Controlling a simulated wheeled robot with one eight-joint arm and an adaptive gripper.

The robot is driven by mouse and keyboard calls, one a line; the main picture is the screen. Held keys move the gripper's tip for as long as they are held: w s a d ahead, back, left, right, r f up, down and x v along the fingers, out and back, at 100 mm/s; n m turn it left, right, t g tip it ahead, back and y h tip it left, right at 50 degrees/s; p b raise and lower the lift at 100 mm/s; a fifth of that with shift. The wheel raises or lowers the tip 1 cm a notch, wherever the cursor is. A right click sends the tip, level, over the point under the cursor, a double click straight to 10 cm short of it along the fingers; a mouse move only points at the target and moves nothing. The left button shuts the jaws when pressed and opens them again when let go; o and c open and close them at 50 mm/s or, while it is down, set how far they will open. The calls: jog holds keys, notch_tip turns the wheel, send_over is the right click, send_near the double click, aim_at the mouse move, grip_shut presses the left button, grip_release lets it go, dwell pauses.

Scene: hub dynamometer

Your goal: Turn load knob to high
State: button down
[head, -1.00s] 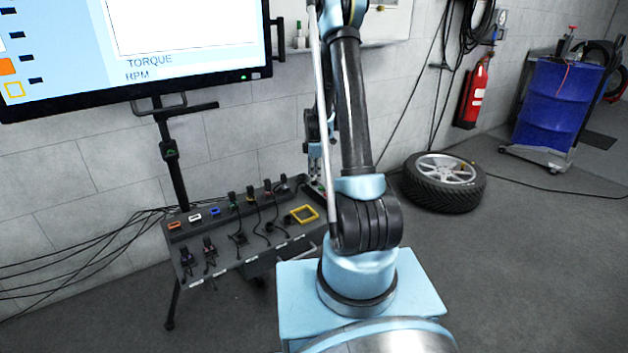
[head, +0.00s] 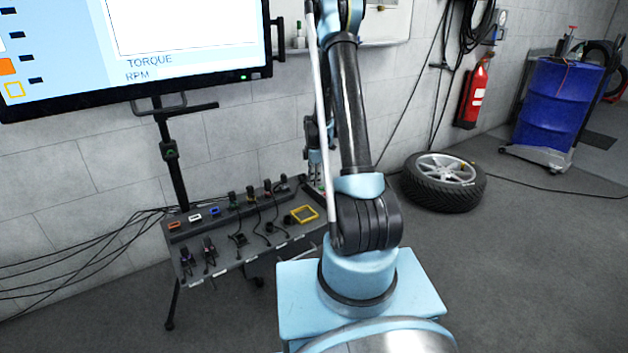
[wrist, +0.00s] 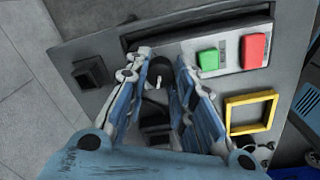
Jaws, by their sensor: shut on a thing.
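In the wrist view the two pale blue fingers of my gripper (wrist: 163,62) stand on both sides of a dark knob (wrist: 158,76) on the grey control panel (wrist: 90,45). The gripper is shut on this knob. The fingers and palm hide most of it and any marks around it, so its setting cannot be read. In the head view the panel (head: 222,256) stands below the monitor. My gripper is at its far right end, partly hidden by my arm.
Right of the fingers in the wrist view are a green button (wrist: 208,59), a red button (wrist: 254,50) and a yellow square frame (wrist: 250,112). A black square switch (wrist: 90,72) lies left. In the head view a tyre (head: 444,182) lies on the floor, right of my arm.

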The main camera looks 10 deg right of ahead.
jog(key=shift+m, duration=0.4)
jog(key=m, duration=1.2)
jog(key=shift+m, duration=0.4)
jog(key=m, duration=0.7)
jog(key=shift+w, duration=0.1)
jog(key=m, duration=0.6)
jog(key=shift+m+g, duration=0.3)
jog(key=c, duration=1.6)
grip_release()
